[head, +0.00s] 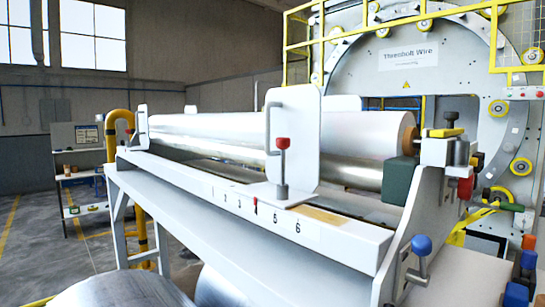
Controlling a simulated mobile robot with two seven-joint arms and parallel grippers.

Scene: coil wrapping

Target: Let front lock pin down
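A pin with a red knob (283,143) stands upright at the front edge of the white roller bench (180,178). Its thin grey rod has a small side handle, and its lower end enters a grey collar (282,191) on a white foot plate. A length of rod shows above the collar; I cannot tell how deep the pin sits. A tall white guide plate (298,110) with rounded corners stands just behind the pin. Neither of my grippers is in view, and nothing touches the pin.
A numbered scale with a red pointer (255,206) runs along the bench front. Long silver rollers lie behind it. A blue-knobbed lever (422,245) is at the right end. A large ring machine (410,20) stands behind. Rounded metallic surfaces (120,290) fill the lower left.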

